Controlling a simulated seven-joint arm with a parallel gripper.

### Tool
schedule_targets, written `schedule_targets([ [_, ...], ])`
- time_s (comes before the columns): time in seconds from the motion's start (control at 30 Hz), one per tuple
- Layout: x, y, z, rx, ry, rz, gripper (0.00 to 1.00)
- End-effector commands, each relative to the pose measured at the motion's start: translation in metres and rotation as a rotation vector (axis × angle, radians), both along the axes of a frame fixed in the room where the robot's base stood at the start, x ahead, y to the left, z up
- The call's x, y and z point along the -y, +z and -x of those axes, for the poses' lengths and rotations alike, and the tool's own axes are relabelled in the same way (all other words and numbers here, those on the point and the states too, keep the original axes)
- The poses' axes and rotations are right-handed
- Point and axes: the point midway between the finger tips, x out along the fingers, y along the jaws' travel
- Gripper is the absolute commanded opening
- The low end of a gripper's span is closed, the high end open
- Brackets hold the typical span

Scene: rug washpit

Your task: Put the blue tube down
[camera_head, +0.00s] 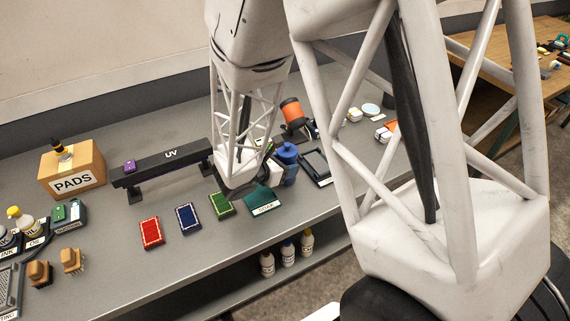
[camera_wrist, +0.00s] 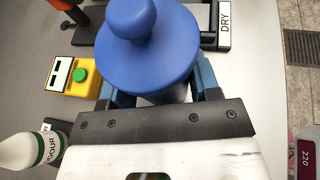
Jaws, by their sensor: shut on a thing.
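The blue tube (camera_wrist: 150,50) fills the upper middle of the wrist view, seen from its round, knobbed end. My gripper (camera_wrist: 160,88) is shut on it, with a finger on each side. The tube hides the fingertips and whatever lies directly beneath it. In the head view the blue tube (camera_head: 287,154) shows beside my white wrist, above the grey bench (camera_head: 205,254). I cannot tell whether its lower end touches the bench.
A yellow box with a green button (camera_wrist: 75,76) and a white bottle (camera_wrist: 28,152) are left of the tube. A DRY-labelled dark stand (camera_wrist: 224,22) is beyond it. A black UV bar (camera_head: 165,161) and several coloured pads, one red (camera_head: 151,233), occupy the bench.

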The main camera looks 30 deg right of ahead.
Motion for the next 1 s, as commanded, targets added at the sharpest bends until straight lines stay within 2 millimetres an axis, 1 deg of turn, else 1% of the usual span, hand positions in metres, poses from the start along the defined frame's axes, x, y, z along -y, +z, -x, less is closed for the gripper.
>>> schedule_targets([
  [0.17, 0.0, -0.003, 0.0, 0.0, 0.0, 0.0, 0.0],
  [0.2, 0.0, -0.003, 0.0, 0.0, 0.0, 0.0, 0.61],
  [0.33, 0.0, -0.003, 0.0, 0.0, 0.0, 0.0, 0.81],
  [0.63, 0.0, -0.003, 0.0, 0.0, 0.0, 0.0, 0.82],
  [0.77, 0.0, 0.001, 0.0, 0.001, 0.0, 0.0, 0.82],
  [1.0, -0.011, 0.005, 0.002, 0.002, 0.001, 0.0, 0.82],
])
